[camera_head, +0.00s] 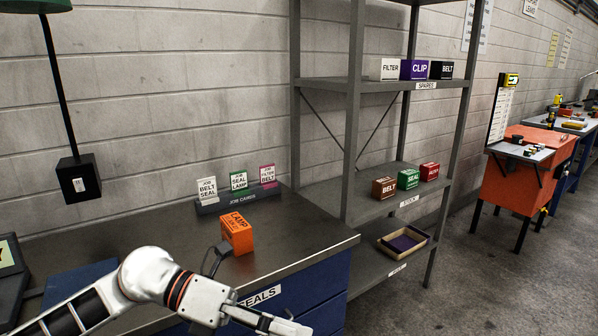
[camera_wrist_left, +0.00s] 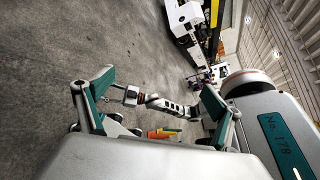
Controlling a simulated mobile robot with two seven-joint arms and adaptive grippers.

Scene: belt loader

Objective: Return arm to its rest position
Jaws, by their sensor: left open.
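My left arm (camera_head: 150,274) is white with an orange ring and reaches in from the lower left in the head view. Its left gripper (camera_head: 278,325) is over the front edge of the workbench, close to the bottom of the picture. In the left wrist view the left gripper (camera_wrist_left: 157,88) has its teal-padded fingers wide apart, with nothing held between them. A white jointed arm (camera_wrist_left: 165,104) shows beyond the fingers; I cannot tell whose it is.
The workbench (camera_head: 305,235) carries an orange LAMP box (camera_head: 237,233) beside my arm and a job card holder (camera_head: 238,198). A grey shelf rack (camera_head: 325,190) with several labelled boxes stands to the right. An orange cabinet (camera_head: 528,188) stands further right, with open floor before it.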

